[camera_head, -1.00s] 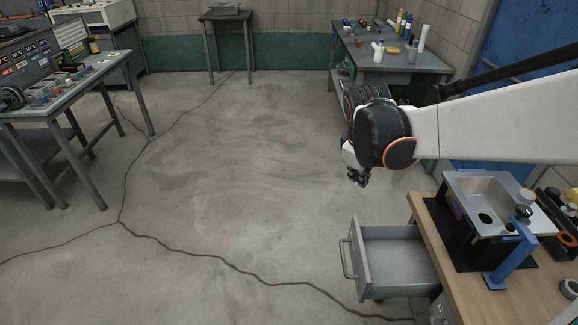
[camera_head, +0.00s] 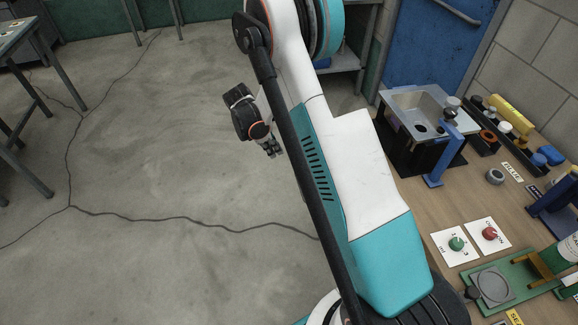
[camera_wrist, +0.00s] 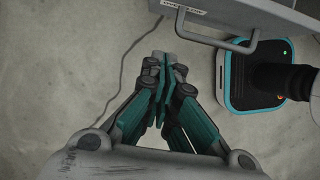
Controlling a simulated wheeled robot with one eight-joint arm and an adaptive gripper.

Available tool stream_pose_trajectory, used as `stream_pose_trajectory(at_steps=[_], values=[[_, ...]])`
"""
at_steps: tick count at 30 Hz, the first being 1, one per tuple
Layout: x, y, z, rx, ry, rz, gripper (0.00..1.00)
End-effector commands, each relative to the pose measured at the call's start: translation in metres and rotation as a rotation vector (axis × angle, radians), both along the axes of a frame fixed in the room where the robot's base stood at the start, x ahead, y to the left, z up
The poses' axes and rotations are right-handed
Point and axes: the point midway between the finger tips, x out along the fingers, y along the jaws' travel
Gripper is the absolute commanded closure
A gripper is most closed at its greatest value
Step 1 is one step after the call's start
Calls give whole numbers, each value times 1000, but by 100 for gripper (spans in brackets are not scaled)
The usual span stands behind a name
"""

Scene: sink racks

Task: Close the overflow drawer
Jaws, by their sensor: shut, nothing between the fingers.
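The overflow drawer (camera_wrist: 285,18) shows at the top of the wrist view as a grey front panel with a small printed label. Its bar handle (camera_wrist: 215,42) sticks out from that panel. My arm hides the drawer in the head view, so how far out it stands now cannot be seen there. My gripper (camera_wrist: 163,62) is shut and empty, its fingertips just left of and below the handle in the wrist view. No contact shows. In the head view my gripper (camera_head: 272,149) hangs over the floor, left of the workbench.
The wooden workbench (camera_head: 440,215) on the right carries a metal sink unit (camera_head: 415,108), a blue stand (camera_head: 440,160) and two knob plates (camera_head: 457,244). The floor left of my gripper is open.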

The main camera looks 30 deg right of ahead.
Motion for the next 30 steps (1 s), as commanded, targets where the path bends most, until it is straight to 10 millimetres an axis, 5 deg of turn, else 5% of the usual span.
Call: stream_pose_trajectory(at_steps=[8, 20, 30], values=[[-3, -9, -28, -2, 7, 5, 100], [-11, -37, -100, -1, 6, 3, 100], [-21, -73, -97, -1, 7, 4, 100]])
